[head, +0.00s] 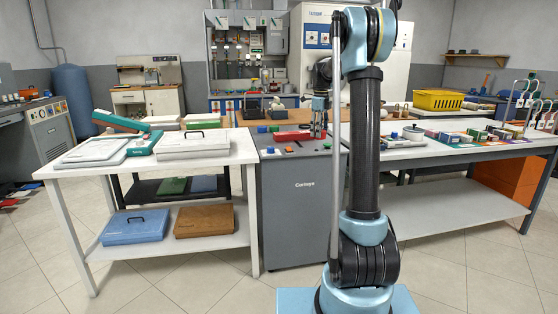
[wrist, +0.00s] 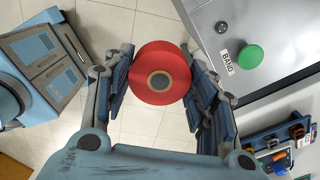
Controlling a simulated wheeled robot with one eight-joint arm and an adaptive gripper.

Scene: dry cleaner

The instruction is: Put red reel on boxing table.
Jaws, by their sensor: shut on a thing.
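The red reel (wrist: 150,91) is a thick round roll with a tan ring and dark hole at its centre, seen in the wrist view. My gripper (wrist: 158,52) is shut on it, with a blue-padded finger against each side. Tiled floor shows beyond the reel, so it is held in the air. I cannot make out the reel in the head view. Two tables could be the boxing table, and I cannot tell which: a white one (head: 243,148) at left with flat cases, and a long one (head: 440,152) at right with small boxes.
A grey cabinet (head: 300,215) marked Cortayo stands between the tables, with a red bar and coloured buttons on top. In the wrist view, a grey top with a BAND label (wrist: 228,63) and green button (wrist: 250,58) lies close right. A yellow basket (head: 438,100) stands behind the right table.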

